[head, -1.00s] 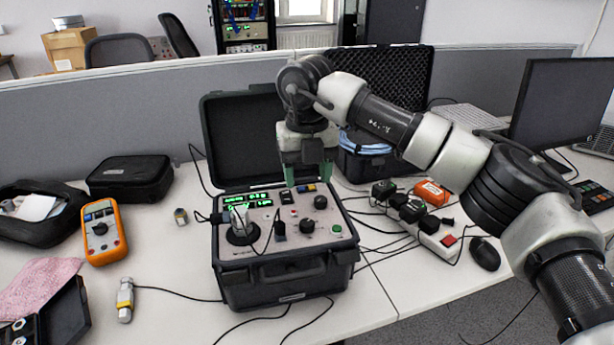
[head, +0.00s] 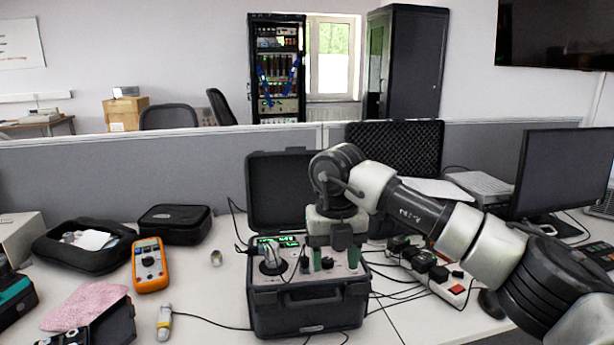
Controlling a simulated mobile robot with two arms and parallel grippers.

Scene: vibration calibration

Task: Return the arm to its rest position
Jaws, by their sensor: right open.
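My right arm comes in from the right and reaches over the table. My right gripper (head: 336,262) points down, with its two green fingers apart and nothing visible between them. The case lid (head: 276,187) is open. The gripper hides part of the panel and its knobs. My left gripper is not in view.
An orange multimeter (head: 150,265), a black pouch (head: 174,222) and a small sensor (head: 164,322) lie left of the case. A power strip (head: 437,284) with plugs and a monitor (head: 565,178) stand on the right. Cables cross the table's front. A grey partition (head: 190,176) runs behind.

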